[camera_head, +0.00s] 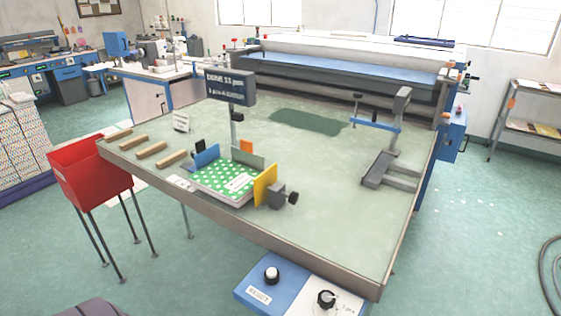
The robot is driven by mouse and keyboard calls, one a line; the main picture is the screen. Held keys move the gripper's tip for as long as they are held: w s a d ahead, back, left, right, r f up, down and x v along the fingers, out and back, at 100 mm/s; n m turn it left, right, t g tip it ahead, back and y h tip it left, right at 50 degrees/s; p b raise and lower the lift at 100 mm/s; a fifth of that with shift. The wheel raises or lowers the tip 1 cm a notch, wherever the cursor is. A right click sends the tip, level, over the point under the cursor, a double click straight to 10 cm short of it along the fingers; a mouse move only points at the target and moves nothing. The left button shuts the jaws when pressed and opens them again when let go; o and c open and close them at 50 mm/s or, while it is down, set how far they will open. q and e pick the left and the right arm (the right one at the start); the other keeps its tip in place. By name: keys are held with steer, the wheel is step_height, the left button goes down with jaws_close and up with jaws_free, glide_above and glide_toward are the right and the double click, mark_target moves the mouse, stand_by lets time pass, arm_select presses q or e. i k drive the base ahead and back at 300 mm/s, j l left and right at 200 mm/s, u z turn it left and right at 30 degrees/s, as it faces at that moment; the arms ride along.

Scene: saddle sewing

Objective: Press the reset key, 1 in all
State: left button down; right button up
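A blue and white control box (302,290) juts out below the table's front edge. It carries a round knob or button (272,274) with a white label (258,295) on its blue part, and a dark dial (326,299) on its white part. The label is too small to read, so I cannot tell which is the reset key. A small pale plate (182,182) with tiny marks lies by the table's front edge. A dark display (230,87) on a post reads roughly "DONE 13 pcs", with a smaller unclear line beneath. Neither of my grippers is in view.
On the green table (330,220), a green dotted booklet stack (224,180) sits between blue, grey and yellow guides. Several wooden strips (150,150) lie at left, near a red bin (92,172). A grey stapler-like device (388,160) stands at right. The table's front right is clear.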

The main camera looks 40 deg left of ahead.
mark_target(271, 272)
steer(key=k+u, duration=0.15)
steer(key=u, duration=1.05)
